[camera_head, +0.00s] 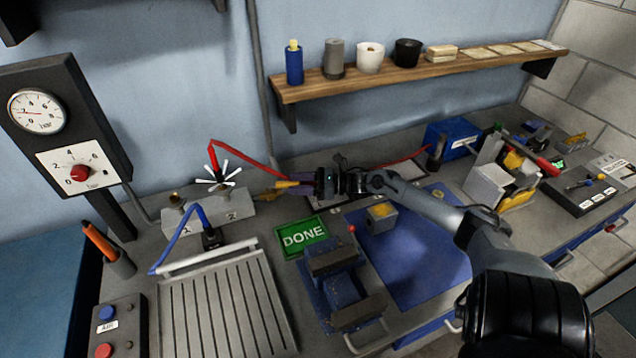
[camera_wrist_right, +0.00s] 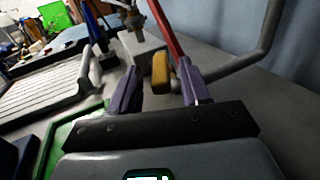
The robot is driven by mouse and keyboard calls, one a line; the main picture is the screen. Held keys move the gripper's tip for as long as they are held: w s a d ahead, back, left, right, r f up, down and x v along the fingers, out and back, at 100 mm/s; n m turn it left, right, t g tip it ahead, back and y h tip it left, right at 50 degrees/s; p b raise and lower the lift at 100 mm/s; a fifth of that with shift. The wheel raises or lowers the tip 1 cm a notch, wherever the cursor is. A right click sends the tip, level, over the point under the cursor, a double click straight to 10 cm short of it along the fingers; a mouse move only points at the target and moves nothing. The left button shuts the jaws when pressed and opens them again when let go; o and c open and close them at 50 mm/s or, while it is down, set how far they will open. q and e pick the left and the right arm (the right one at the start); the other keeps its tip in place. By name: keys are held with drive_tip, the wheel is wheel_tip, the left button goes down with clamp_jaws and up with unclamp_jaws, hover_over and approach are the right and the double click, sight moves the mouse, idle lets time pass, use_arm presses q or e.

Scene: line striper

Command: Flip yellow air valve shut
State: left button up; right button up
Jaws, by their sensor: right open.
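The yellow air valve handle (camera_head: 287,184) sticks out at the right end of the grey manifold block (camera_head: 237,208). In the right wrist view the yellow handle (camera_wrist_right: 160,74) stands between the two purple fingers of my right gripper (camera_wrist_right: 158,78). The fingers are apart, with a gap visible on both sides of the handle. In the head view my right gripper (camera_head: 303,182) reaches in from the right and its fingers are beside the handle. I cannot tell whether either finger touches it. My left gripper is not in view.
A red hose (camera_head: 240,155) and a blue hose (camera_head: 178,232) rise near the block. A green DONE plate (camera_head: 302,236) and a blue vise (camera_head: 345,287) lie in front. A ribbed tray (camera_head: 226,308) is at the front left. A wooden shelf (camera_head: 420,72) hangs above.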

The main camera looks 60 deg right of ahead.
drive_tip(key=shift+p+v, duration=0.3)
drive_tip(key=shift+v, duration=3)
drive_tip(key=shift+r, duration=0.1)
